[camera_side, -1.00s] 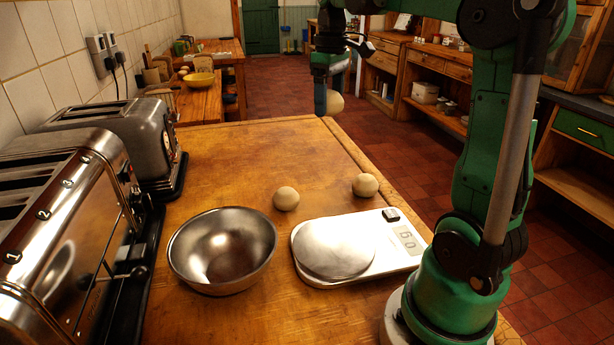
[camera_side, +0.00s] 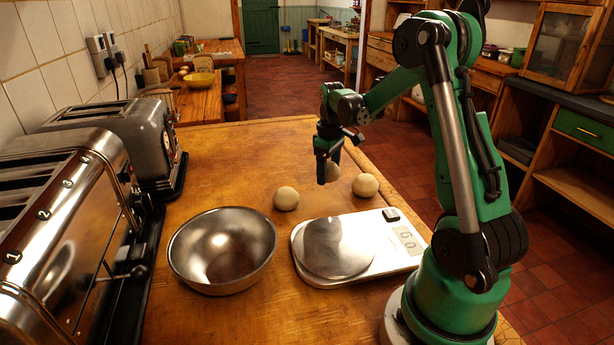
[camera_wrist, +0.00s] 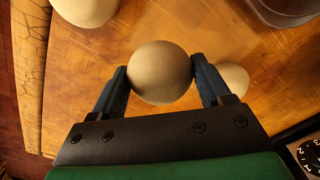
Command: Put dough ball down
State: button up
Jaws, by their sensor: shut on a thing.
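My gripper (camera_side: 327,172) is shut on a dough ball (camera_wrist: 160,72), which sits between the two blue fingertips in the wrist view. In the side view this held ball (camera_side: 333,172) is partly hidden behind a finger. It is above the wooden worktop (camera_side: 235,150), just left of a second dough ball (camera_side: 365,185) that rests on the wood. A third dough ball (camera_side: 286,198) rests further left, behind the bowl and scale. Whether the held ball touches the worktop is hard to tell.
A steel bowl (camera_side: 222,250) stands front left. A kitchen scale with a round steel plate (camera_side: 335,248) and a digital display stands to its right. Two toasters (camera_side: 70,225) line the left wall. The far part of the worktop is clear.

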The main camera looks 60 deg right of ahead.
aim_at(327, 197)
jog(key=shift+f, duration=2.25)
jog(key=shift+f, duration=0.15)
jog(key=o, duration=0.8)
jog(key=shift+c, duration=0.2)
